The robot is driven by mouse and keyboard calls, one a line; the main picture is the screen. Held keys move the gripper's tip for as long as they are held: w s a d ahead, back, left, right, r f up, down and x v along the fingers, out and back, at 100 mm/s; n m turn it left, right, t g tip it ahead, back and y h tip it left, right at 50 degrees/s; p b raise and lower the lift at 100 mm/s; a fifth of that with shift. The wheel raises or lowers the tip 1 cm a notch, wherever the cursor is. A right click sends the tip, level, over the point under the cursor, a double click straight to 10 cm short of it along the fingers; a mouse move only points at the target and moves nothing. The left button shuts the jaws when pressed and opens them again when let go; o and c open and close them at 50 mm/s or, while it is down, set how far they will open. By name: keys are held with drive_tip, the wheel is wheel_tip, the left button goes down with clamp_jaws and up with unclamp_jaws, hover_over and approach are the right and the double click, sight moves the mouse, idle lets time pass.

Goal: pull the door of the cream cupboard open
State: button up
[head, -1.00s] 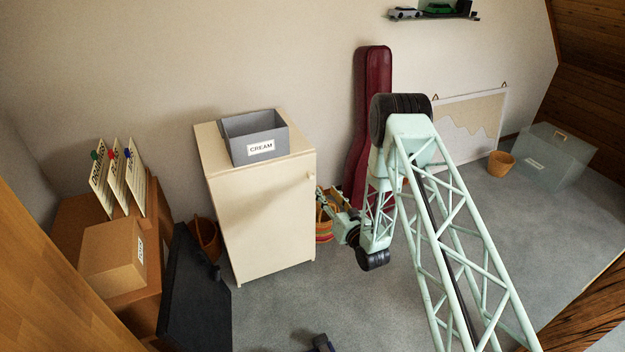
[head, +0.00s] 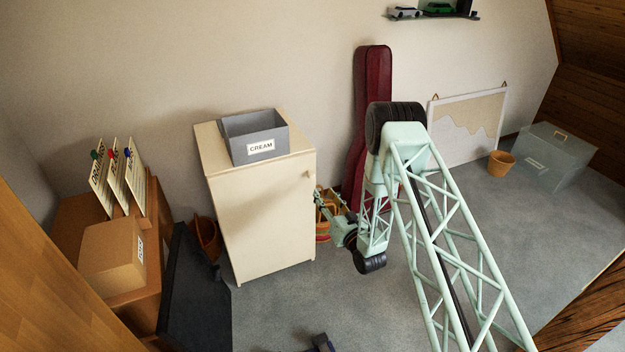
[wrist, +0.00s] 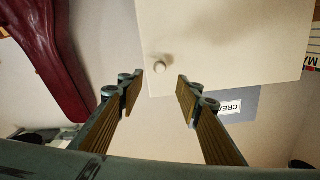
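The cream cupboard (head: 262,220) stands against the wall in the head view, its door flush with the front and shut. A small round knob (head: 308,174) sits near the door's upper right edge. In the wrist view, which is upside down, the door (wrist: 225,40) fills the upper part and the knob (wrist: 159,66) lies between the lines of the two fingers. My gripper (wrist: 160,79) is open, with a wide empty gap. In the head view my gripper (head: 321,199) is just right of the cupboard. The knob is apart from both fingers.
A grey box labelled CREAM (head: 255,137) stands on the cupboard. A dark panel (head: 192,285) stands left of the cupboard. The floor in front is mostly clear.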

sight(312, 177)
drive_tip(key=shift+b+x, duration=1.1)
drive_tip(key=shift+x, duration=5.2)
drive_tip(key=shift+f, duration=0.1)
clamp_jaws()
drive_tip(key=shift+s+d, duration=0.1)
